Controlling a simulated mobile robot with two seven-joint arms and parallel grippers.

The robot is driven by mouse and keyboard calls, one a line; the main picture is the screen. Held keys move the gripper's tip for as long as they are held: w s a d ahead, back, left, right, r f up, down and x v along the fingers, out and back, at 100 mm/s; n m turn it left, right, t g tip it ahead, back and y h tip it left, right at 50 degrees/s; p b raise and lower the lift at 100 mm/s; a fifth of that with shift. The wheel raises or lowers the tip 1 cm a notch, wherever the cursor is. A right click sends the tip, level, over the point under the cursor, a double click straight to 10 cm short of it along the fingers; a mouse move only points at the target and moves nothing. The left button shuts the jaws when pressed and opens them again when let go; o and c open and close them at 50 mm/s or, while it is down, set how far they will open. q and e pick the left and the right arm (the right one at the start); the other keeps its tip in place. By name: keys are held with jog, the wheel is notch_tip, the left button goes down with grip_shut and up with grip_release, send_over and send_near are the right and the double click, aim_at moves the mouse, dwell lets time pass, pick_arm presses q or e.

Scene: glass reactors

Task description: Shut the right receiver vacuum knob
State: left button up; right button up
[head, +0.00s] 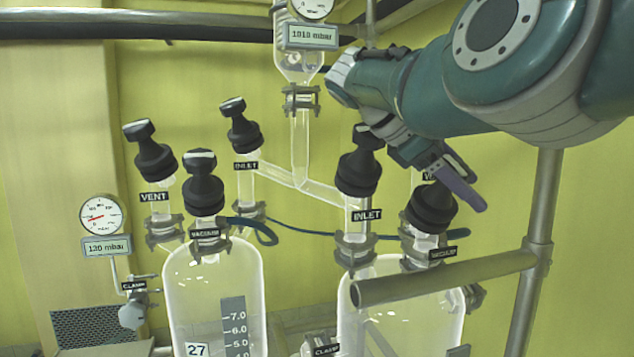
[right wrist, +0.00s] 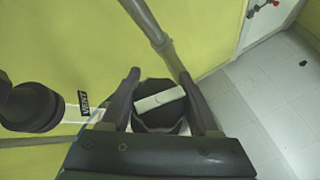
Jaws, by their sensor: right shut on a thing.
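The right receiver (head: 405,310) is a clear glass vessel. Its black vacuum knob (head: 432,210) stands tilted above the vacuum label (head: 443,254). My right gripper (head: 440,182) comes from the upper right and is shut on this knob's top, which it partly hides in the head view. In the right wrist view, the knob's pale top bar (right wrist: 158,99) lies slanted between my two fingers (right wrist: 160,100). The exact finger contact is hard to see. My left gripper is not in view.
The black inlet knob (head: 360,168) stands close left of my gripper. A vent label (right wrist: 84,103) shows beside the left finger in the wrist view. A metal rail (head: 450,278) crosses in front of the right receiver. The left receiver (head: 212,290) stands at left.

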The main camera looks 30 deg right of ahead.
jog(key=shift+f, duration=0.2)
dwell(0.4)
jog(key=o, duration=1.4)
jog(key=shift+r, duration=0.1)
